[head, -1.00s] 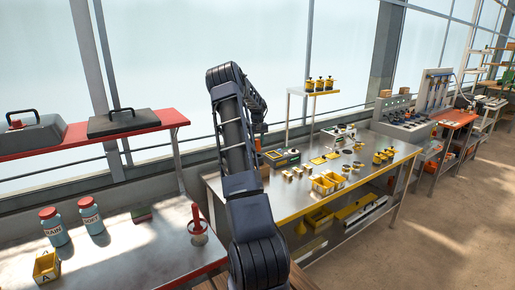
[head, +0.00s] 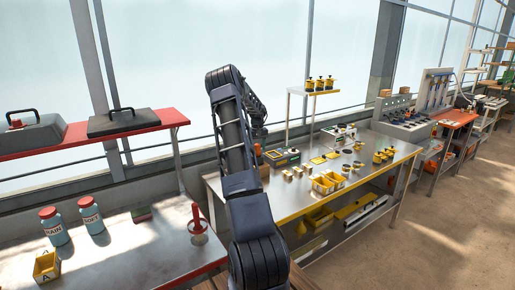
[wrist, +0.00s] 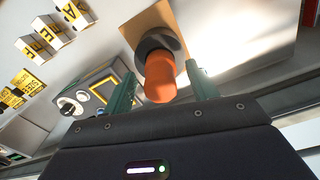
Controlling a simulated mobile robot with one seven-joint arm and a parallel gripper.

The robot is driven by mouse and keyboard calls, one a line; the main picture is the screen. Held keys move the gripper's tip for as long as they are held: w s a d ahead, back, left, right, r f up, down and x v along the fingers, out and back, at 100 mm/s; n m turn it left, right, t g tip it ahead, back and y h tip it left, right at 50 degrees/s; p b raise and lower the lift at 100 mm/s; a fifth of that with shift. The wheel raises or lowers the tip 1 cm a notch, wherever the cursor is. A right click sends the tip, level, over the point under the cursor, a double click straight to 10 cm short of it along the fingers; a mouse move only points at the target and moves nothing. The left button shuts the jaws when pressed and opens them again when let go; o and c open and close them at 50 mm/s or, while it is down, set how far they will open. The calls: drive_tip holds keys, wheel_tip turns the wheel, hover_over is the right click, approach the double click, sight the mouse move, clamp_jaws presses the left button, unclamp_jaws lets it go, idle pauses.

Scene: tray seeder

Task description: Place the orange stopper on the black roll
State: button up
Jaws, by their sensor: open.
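In the wrist view an orange stopper (wrist: 160,78) stands out between the two green fingers of my gripper (wrist: 162,86). The fingers are open, with a gap on each side of the stopper. Right behind the stopper is a dark ring-shaped piece, apparently the black roll (wrist: 150,43), over a tan square (wrist: 135,25). The stopper overlaps the roll in this view; I cannot tell whether they touch. In the head view my gripper (head: 258,134) is at the back left of the steel bench, and the roll is hidden or too small to make out.
The steel bench (head: 300,203) holds yellow bins (head: 327,182), small lettered blocks (wrist: 57,30) and a device with a dial (wrist: 82,100). A raised shelf (head: 314,92) with yellow-black bottles stands behind. A red-topped shelf (head: 85,137) is at left.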

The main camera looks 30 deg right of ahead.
wheel_tip(320, 180, up, 12)
drive_tip(key=s+a+r+t, duration=0.1)
drive_tip(key=s+a+r, duration=0.45)
drive_tip(key=a, duration=0.35)
drive_tip(key=s+a+r+n+t+y, duration=0.1)
drive_tip(key=s+a+r, duration=0.45)
drive_tip(key=a, duration=0.35)
drive_tip(key=s+a+r, duration=0.5)
drive_tip(key=s+a, duration=0.2)
drive_tip(key=a, duration=0.2)
drive_tip(key=s+a+f+t, duration=0.1)
drive_tip(key=s+a, duration=0.5)
drive_tip(key=s, duration=0.3)
drive_tip(key=s+a+f+n, duration=0.1)
drive_tip(key=s+a+f, duration=0.1)
drive_tip(key=s+a, duration=0.4)
drive_tip(key=s+a+f+n+t+h, duration=0.1)
drive_tip(key=s+a, duration=0.5)
drive_tip(key=s, duration=0.6)
drive_tip(key=shift+f+t, duration=0.3)
drive_tip(key=shift+f, duration=0.4)
